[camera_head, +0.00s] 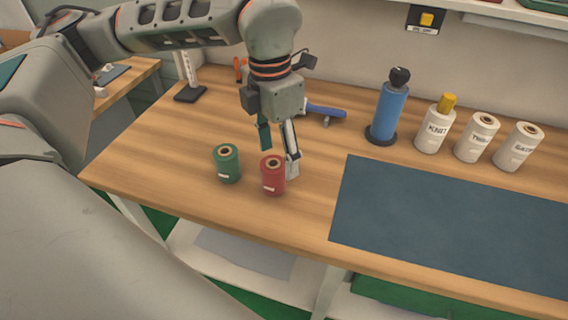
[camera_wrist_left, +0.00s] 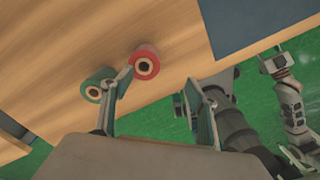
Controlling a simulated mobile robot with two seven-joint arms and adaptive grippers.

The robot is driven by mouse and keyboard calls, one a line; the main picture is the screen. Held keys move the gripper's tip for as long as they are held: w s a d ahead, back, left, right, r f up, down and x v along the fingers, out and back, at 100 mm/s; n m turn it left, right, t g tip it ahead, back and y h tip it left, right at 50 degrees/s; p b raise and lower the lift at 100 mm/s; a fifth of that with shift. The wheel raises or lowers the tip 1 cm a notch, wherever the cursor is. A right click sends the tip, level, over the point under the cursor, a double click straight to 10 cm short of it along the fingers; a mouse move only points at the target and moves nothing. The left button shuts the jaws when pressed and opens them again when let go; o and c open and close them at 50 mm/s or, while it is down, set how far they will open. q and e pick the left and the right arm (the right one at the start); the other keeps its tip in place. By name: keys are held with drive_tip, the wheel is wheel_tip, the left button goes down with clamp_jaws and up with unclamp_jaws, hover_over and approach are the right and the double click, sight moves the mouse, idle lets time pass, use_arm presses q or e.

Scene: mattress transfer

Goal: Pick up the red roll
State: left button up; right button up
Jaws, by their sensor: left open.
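The red roll (camera_head: 272,178) stands upright on the wooden table near its front edge, with a pale label on its side. My left gripper (camera_head: 279,152) is open, pointing down just behind the red roll, one finger partly hidden by it in the head view. In the left wrist view the red roll (camera_wrist_left: 146,64) shows its open core, ahead of the gap between the open fingers (camera_wrist_left: 158,82). I cannot tell whether a finger touches it.
A green roll (camera_head: 227,165) stands left of the red one, close by. A blue mat (camera_head: 450,212) lies to the right. A blue bottle (camera_head: 388,108) and several white containers (camera_head: 435,128) stand at the back. A blue-handled tool (camera_head: 325,111) lies behind the gripper.

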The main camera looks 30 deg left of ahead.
sight(273, 165)
use_arm(q)
drive_tip(key=f, duration=0.1)
drive_tip(key=a+f+b, duration=0.1)
drive_tip(key=w+f, duration=0.1)
drive_tip(key=shift+a+f+n+y+b, duration=0.15)
drive_tip(key=shift+a+n+y+b, duration=0.15)
drive_tip(key=shift+a+b, duration=0.1)
drive_tip(key=shift+w+f, duration=0.1)
drive_tip(key=shift+f, duration=0.85)
drive_tip(key=f, duration=0.5)
drive_tip(key=shift+w+a+f+b, duration=0.15)
drive_tip(key=shift+a+f+b, duration=0.1)
drive_tip(key=shift+b, duration=0.15)
drive_tip(key=shift+f, duration=0.15)
drive_tip(key=c, duration=1.4)
use_arm(e)
wheel_tip(273, 165, down, 3)
drive_tip(key=shift+w+d+f, duration=0.1)
drive_tip(key=shift+f, duration=0.1)
